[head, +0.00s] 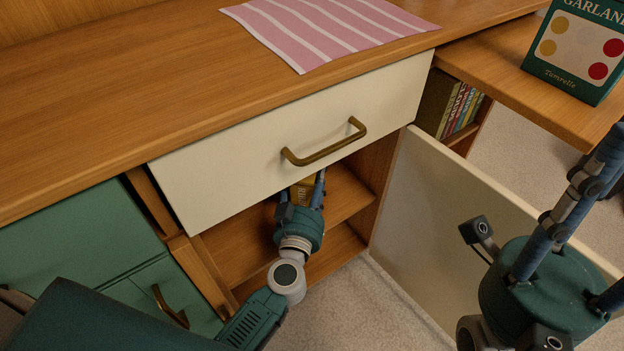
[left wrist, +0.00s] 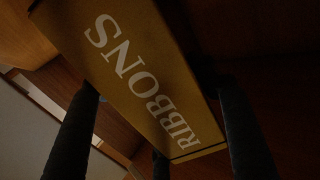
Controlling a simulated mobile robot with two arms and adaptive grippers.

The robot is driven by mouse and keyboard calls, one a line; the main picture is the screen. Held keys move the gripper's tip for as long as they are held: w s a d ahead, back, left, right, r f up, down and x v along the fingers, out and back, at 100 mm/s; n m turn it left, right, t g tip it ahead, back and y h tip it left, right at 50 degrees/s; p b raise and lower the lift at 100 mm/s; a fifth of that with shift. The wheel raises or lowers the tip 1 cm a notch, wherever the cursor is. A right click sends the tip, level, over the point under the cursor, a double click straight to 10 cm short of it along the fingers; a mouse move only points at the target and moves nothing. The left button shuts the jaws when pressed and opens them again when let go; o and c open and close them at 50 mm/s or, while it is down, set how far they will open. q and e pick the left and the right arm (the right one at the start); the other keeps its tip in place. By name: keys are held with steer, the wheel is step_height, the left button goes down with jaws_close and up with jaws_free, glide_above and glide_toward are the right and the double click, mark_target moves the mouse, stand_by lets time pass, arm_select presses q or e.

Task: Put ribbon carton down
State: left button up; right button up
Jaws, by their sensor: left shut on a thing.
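The ribbon carton (head: 302,191) is a mustard-yellow box inside the open cabinet, below the cream drawer front, and mostly hidden by my left gripper and the drawer. My left gripper (head: 306,186) reaches into the cabinet and is shut on the carton. In the left wrist view the carton (left wrist: 125,65) shows white letters reading RIBBONS and sits tilted between the dark fingers. I cannot tell whether its base touches the shelf (head: 340,195). My right gripper (head: 606,215) is at the right, with no object seen in it; its fingertips are cut off by the frame.
A cream drawer (head: 240,170) with a brass handle (head: 325,145) overhangs the opening. An open cream door (head: 430,210) stands to the right. A pink striped cloth (head: 325,25) lies on the wooden top. A green garland box (head: 575,55) stands at upper right, above several books (head: 460,108).

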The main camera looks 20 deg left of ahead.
mark_target(307, 197)
arm_select(q)
steer(key=o, duration=1.6)
steer(key=shift+c, duration=0.2)
steer(key=shift+r, duration=0.1)
steer(key=s, duration=0.4)
steer(key=s+d+p, duration=0.1)
steer(key=s, duration=0.3)
steer(key=s+p, duration=0.1)
steer(key=s, duration=0.3)
steer(key=shift+d, duration=0.25)
